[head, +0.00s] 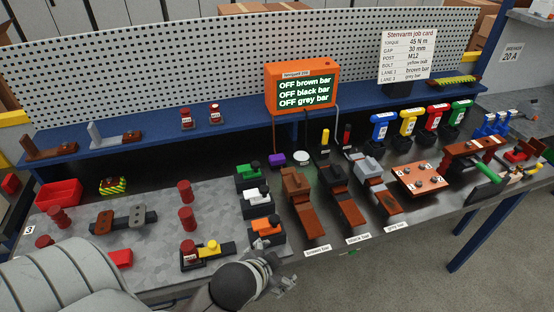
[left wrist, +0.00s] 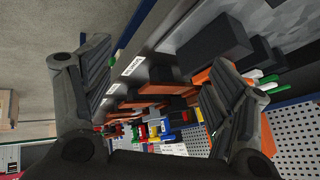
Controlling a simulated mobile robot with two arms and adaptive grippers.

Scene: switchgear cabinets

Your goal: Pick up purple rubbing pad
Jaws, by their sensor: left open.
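The purple rubbing pad (head: 277,159) lies at the back of the dark bench top, below the orange display box and left of a white round piece. My left gripper (head: 284,284) is at the front edge of the bench, well in front of the pad and apart from it. In the left wrist view the two fingers of my left gripper (left wrist: 160,64) are spread wide with nothing between them. I cannot make out the pad in the left wrist view. My right gripper is not in view.
Green, white and orange handled blocks (head: 264,227) stand between my left gripper and the pad. Copper bar pieces (head: 297,185) lie to their right. The orange display box (head: 300,87) sits on the blue shelf (head: 240,118). A red tray (head: 58,193) stands at the left.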

